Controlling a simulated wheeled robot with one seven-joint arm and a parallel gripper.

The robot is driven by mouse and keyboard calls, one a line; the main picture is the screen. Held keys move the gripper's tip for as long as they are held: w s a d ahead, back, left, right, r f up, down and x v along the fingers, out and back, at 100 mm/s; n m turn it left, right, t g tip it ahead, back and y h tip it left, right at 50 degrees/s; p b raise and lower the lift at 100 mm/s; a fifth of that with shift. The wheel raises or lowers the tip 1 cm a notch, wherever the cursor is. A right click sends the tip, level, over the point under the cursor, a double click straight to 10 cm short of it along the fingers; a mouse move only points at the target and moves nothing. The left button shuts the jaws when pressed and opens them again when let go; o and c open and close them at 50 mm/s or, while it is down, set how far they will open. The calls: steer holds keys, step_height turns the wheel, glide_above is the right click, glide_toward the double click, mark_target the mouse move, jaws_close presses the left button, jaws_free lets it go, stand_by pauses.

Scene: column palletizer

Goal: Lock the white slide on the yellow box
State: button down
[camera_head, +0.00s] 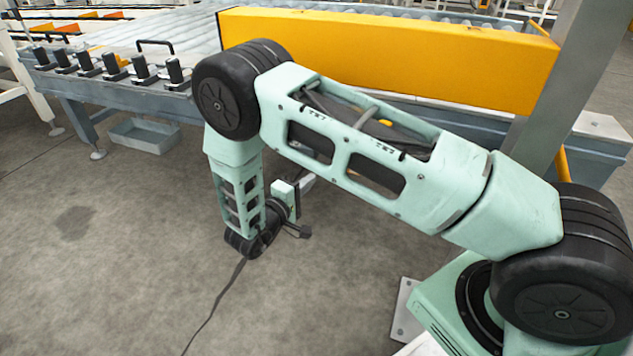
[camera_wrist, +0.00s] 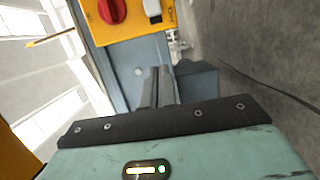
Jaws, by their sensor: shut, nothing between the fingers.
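The yellow box (camera_wrist: 135,34) shows at the top of the wrist view, cut off by the frame edge. It carries a round red knob (camera_wrist: 112,9) on its left part. The white slide (camera_wrist: 153,13) is on its face, right of the knob; its upper end runs to the frame edge, and I cannot tell its exact position. My gripper (camera_wrist: 157,72) is shut and empty, below the box in the wrist view, its fingertips apart from the slide. In the head view I cannot make out the box or slide, and the gripper is hard to separate from my wrist.
A grey-blue metal surface (camera_wrist: 140,58) lies below the box in the wrist view. In the head view, a roller conveyor (camera_head: 150,28) with a long yellow side panel (camera_head: 400,55) stands behind my arm. A grey post (camera_head: 575,85) stands right.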

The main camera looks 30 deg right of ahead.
steer(key=d+b, duration=0.5)
steer(key=d, duration=0.5)
steer(key=shift+d, duration=0.15)
steer(key=s+d+p, duration=0.2)
steer(key=s, duration=0.1)
steer(key=shift+d, duration=0.1)
stand_by(0.4)
